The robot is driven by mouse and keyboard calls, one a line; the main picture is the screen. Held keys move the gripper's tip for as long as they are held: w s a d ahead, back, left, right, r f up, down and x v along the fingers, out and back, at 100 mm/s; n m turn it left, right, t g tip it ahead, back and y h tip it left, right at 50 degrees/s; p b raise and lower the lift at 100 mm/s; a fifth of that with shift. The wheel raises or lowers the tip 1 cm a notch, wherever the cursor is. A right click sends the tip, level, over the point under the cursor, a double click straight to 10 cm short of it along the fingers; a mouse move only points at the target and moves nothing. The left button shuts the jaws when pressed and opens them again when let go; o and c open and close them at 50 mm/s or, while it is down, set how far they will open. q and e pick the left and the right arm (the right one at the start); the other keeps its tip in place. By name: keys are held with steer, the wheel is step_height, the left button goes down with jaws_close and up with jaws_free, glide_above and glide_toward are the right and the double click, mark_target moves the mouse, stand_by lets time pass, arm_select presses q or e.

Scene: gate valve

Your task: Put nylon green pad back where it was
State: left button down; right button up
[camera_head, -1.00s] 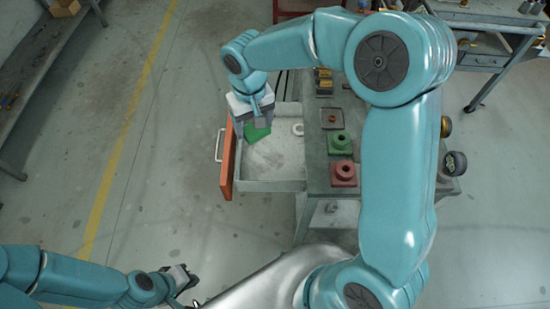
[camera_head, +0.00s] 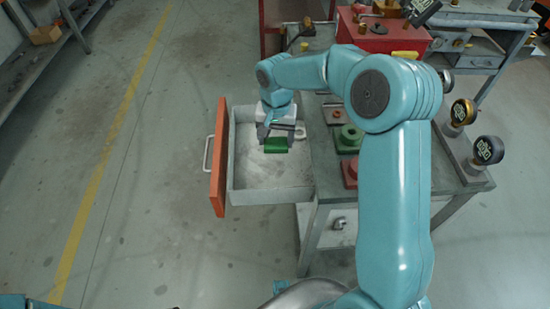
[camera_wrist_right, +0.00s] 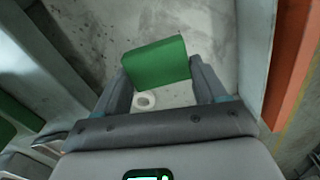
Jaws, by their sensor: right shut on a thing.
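The green pad (camera_head: 275,145) is in the grip of my right gripper (camera_head: 275,136), inside the outline of the open drawer (camera_head: 272,197). In the right wrist view the pad (camera_wrist_right: 157,62) sits between the two fingers of the right gripper (camera_wrist_right: 160,76), with the pale drawer floor behind it. Whether the pad touches the floor cannot be told. My left gripper is out of view; only a bit of its arm shows at the lower left corner.
The drawer has an orange front (camera_head: 217,157) with a handle. Gauges stand at the right.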

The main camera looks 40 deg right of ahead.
mark_target(275, 163)
step_height(275, 163, down, 8)
steer(key=shift+w+r+b, duration=0.1)
steer(key=shift+b, duration=0.35)
steer(key=shift+a, duration=0.1)
steer(key=shift+f, duration=0.2)
steer(key=o, duration=1.4)
steer(key=shift+r, duration=0.1)
steer(key=shift+r, duration=0.45)
step_height(275, 163, up, 11)
steer(key=shift+r+p, duration=0.2)
steer(key=shift+p, duration=0.7)
